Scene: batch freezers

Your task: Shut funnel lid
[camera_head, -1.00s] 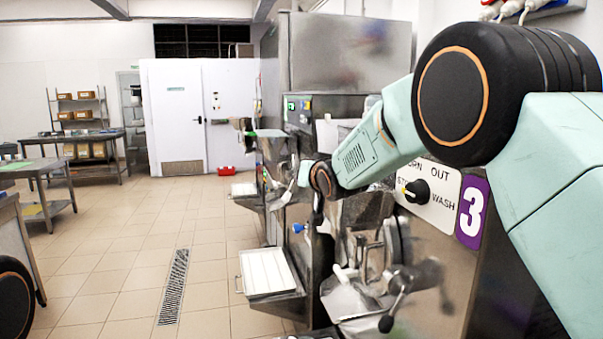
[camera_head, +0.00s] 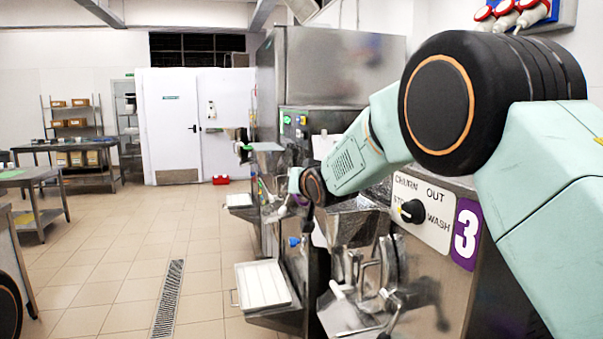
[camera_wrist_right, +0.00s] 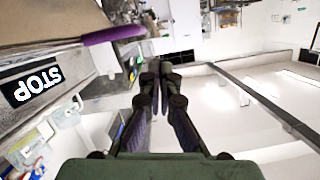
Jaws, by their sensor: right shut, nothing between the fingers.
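The machine marked 3 stands at the right in the head view, and its steel funnel (camera_head: 350,226) sits below my right arm. I cannot clearly make out the funnel's lid; the arm covers part of that area. My right wrist is just above and left of the funnel. My right gripper (camera_wrist_right: 160,72) is shut and empty in the wrist view, fingers together, apart from the purple-edged part (camera_wrist_right: 114,35) at upper left. My left gripper is not in view.
A control panel with a black knob (camera_head: 412,211) is below my right forearm. A white tray (camera_head: 262,284) juts out at the front of the machines. The tiled floor (camera_head: 130,255) to the left is open, with a drain grate (camera_head: 168,298). Steel tables (camera_head: 65,145) stand farther left.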

